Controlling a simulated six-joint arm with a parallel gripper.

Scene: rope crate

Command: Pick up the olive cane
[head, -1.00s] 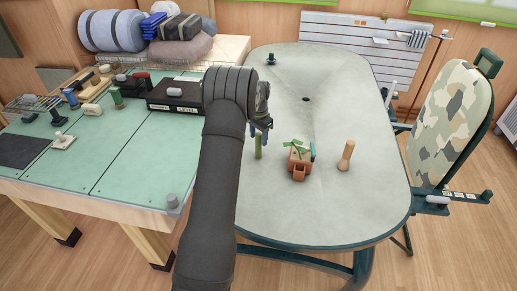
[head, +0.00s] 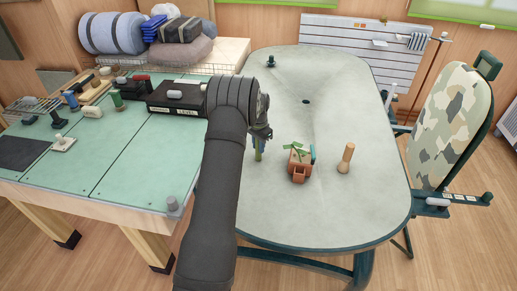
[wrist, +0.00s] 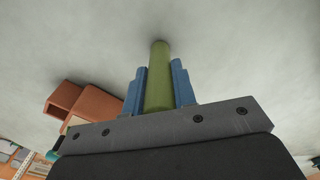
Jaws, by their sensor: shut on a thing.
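The olive cane (head: 258,155) is a plain green cylinder at the left part of the grey oval table, mostly covered by my gripper (head: 260,143) in the head view. In the wrist view the cane (wrist: 159,80) stands between my gripper's two blue fingers (wrist: 160,88), which are shut on it from both sides. Its far end sticks out past the fingertips toward the table surface. I cannot tell whether that end touches the table.
A small orange-brown crate (head: 300,174) holding green pieces stands just right of my gripper; its side shows in the wrist view (wrist: 95,104). A wooden peg (head: 346,158) stands farther right. The grey table (head: 330,95) is otherwise largely clear, with a dark knob (head: 270,61) at the back.

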